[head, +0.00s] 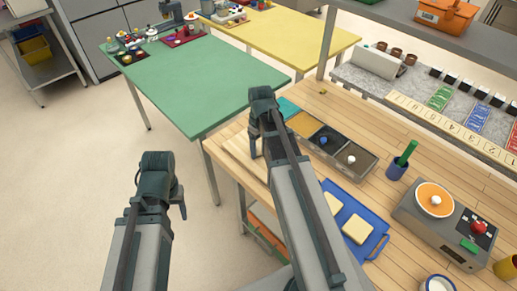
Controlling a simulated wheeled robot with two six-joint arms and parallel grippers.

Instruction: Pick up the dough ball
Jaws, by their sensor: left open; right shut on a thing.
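My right gripper (257,146) is over the wooden worktop's left end, beside the dark compartment tray. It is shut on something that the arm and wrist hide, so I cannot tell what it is. My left gripper (161,188) is open and empty over the bare floor, left of the worktop. I cannot surely identify the dough ball. A small whitish ball (351,159) is in the tray's right compartment. Another whitish round thing (435,201) is at the middle of the orange plate on the grey device; it may be a knob.
The compartment tray (368,167) also holds a blue ball (323,140). A blue tray (372,246) with two pale slabs is right of my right arm. A green table (200,85) is at the back left.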

